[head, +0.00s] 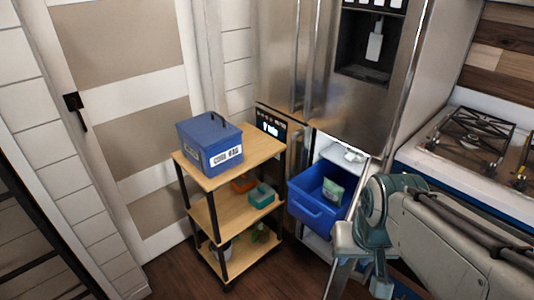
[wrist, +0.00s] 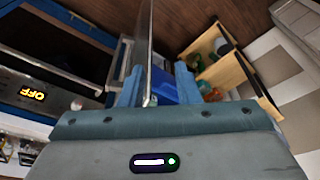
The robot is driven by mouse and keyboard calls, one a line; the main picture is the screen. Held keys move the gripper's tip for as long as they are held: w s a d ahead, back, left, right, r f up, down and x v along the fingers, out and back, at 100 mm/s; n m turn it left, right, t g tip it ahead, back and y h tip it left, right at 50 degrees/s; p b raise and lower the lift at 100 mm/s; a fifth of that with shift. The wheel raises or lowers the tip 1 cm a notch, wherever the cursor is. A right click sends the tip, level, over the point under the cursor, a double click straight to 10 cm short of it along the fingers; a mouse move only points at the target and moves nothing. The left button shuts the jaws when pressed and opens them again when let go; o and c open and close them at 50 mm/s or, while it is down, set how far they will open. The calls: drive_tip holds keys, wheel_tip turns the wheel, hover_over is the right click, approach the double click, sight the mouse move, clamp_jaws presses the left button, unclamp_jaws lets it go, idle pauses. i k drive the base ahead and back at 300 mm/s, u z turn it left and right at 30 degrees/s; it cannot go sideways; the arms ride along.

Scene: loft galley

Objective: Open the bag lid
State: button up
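The bag is a blue box-shaped cool bag (head: 209,143) with a white label on its front. It stands upright on the top shelf of a small wooden cart (head: 262,147), and its lid looks shut, with a dark handle on top. My gripper (head: 358,284) is low at the right, well apart from the bag, beyond the blue drawer. In the wrist view my gripper (wrist: 158,78) shows its two fingers spread, with nothing clearly held between them. I cannot make out the bag in the wrist view.
A blue drawer (head: 307,207) with a green item stands pulled out of the open fridge, between cart and gripper. A steel door edge (wrist: 144,45) shows close to my fingers. A stove (head: 480,140) is at the right. Small bins sit on the cart's middle shelf.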

sight(209, 129)
drive_tip(key=u, duration=0.5)
drive_tip(key=i, duration=0.5)
drive_tip(key=u, duration=1.1)
drive_tip(key=i, duration=1.3)
drive_tip(key=z, duration=0.25)
